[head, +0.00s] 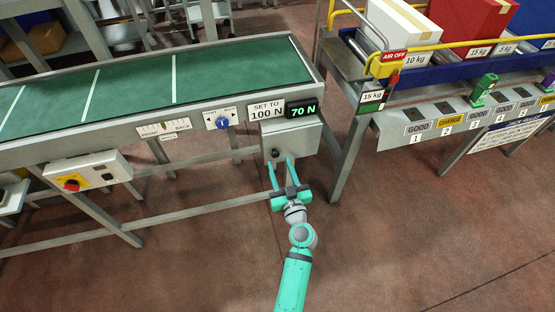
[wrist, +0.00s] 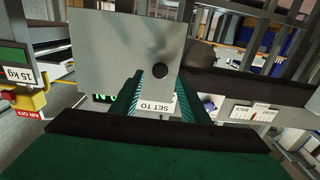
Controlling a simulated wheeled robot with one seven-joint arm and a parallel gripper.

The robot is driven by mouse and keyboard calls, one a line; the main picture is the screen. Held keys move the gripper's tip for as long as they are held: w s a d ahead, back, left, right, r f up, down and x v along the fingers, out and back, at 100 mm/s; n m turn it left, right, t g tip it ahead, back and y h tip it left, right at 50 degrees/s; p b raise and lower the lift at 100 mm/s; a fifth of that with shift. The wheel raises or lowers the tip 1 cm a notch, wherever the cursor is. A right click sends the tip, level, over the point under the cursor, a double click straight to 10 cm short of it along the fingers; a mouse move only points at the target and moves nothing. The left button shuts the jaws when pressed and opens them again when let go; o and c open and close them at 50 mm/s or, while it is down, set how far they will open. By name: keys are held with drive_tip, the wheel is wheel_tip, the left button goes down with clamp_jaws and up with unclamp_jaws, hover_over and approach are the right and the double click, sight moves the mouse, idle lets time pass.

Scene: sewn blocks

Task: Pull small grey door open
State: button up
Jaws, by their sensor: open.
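The small grey door (head: 297,141) is the front of a grey box under the right end of the green conveyor, and it looks shut. A small dark round knob (head: 275,153) sits near its lower left. My gripper (head: 280,161) is open in front of the door, with one teal finger on each side of the knob. In the wrist view the grey door (wrist: 105,50) appears upside down, and its dark knob (wrist: 160,71) shows between the fingertips (wrist: 159,77). I cannot tell whether the fingers touch the door or knob.
The green conveyor (head: 140,82) is above and left, with a blue dial (head: 222,123) and a 70 N display (head: 302,109) on its edge. A control box with a red knob (head: 72,185) hangs at left. Another bench (head: 380,122) stands at right. The floor around my arm is clear.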

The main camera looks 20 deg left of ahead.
sight(276, 156)
drive_tip(key=shift+x, duration=1.85)
drive_tip(key=shift+c, duration=0.5)
clamp_jaws()
